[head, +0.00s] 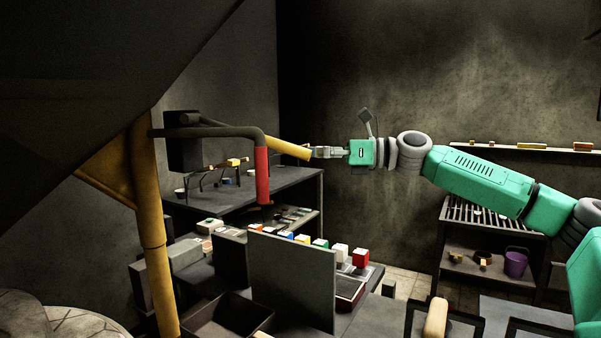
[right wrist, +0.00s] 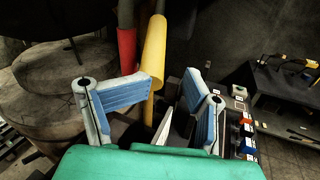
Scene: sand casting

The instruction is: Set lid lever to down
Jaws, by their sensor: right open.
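A yellow bar (head: 288,147) sticks out to the right from behind a dark bent pipe (head: 215,132), whose red grip (head: 262,176) hangs down. I cannot tell for sure which handle is the lid lever. My right gripper (head: 314,153) is at the yellow bar's right end, its fingers pointing left. In the right wrist view the gripper (right wrist: 174,82) is open; the yellow bar (right wrist: 154,48) stands close by the left fingertip, and I cannot tell whether they touch. The red grip (right wrist: 127,50) is beyond, to the left. My left gripper is out of view.
A large dark sloping body (head: 80,60) fills the upper left, beside a yellow post (head: 153,240). Below stands a console with several coloured buttons (head: 320,243) and an upright grey panel (head: 290,280). A slatted rack (head: 490,216) stands right.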

